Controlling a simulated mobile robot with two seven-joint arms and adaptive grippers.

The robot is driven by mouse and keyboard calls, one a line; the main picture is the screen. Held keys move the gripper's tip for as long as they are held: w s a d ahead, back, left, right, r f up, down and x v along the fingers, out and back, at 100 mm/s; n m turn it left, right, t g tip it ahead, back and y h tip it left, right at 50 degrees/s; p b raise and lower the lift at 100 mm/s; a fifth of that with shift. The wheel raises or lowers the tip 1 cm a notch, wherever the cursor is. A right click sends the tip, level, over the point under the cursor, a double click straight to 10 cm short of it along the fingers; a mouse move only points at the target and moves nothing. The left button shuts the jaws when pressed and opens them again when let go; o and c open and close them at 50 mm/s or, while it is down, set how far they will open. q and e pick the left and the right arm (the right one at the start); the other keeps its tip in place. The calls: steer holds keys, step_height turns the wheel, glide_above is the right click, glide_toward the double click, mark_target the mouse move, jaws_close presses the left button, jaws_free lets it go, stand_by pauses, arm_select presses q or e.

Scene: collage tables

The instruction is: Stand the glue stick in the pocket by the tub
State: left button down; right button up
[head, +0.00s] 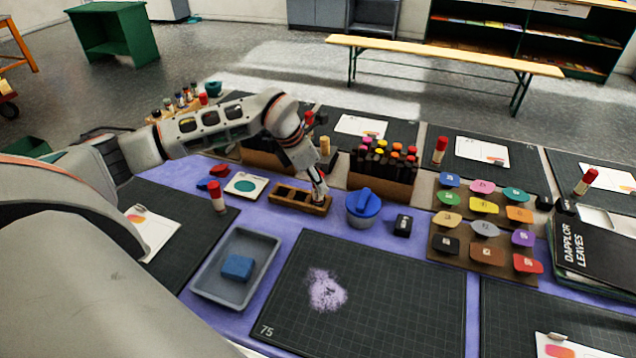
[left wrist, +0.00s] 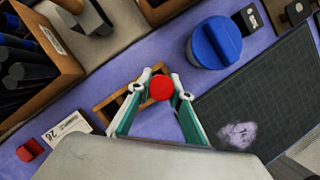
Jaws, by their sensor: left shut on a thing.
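My left gripper (head: 319,198) is over the right end of the small wooden rack (head: 287,204), beside the blue-lidded tub (head: 365,206). In the left wrist view the gripper (left wrist: 159,98) is shut on a glue stick, whose red cap (left wrist: 161,88) shows end-on between the fingers. The stick's body is hidden below the cap, so I cannot tell how deep it sits in the end pocket. The rack also shows in the wrist view (left wrist: 105,108), partly behind the fingers, with the tub (left wrist: 214,43) above right. The rack's other pockets look empty.
Another red-capped glue stick (head: 217,196) stands left of the rack. A grey tray (head: 207,283) with a blue sponge (head: 237,267) is in front left. A marker block (head: 380,188) stands behind the tub. The dark cutting mat (head: 390,300) in front is clear except for purple powder.

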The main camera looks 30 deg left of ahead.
arm_select(q)
steer(key=shift+f, duration=0.15)
steer(key=shift+f, duration=0.1)
steer(key=shift+s+f, duration=0.2)
steer(key=shift+f, duration=0.45)
steer(key=c, duration=1.8)
jaws_free()
steer(key=shift+c, duration=0.2)
steer(key=shift+w+f, duration=0.1)
steer(key=shift+w, duration=0.1)
steer(key=shift+r, duration=0.2)
steer(key=shift+r, duration=0.1)
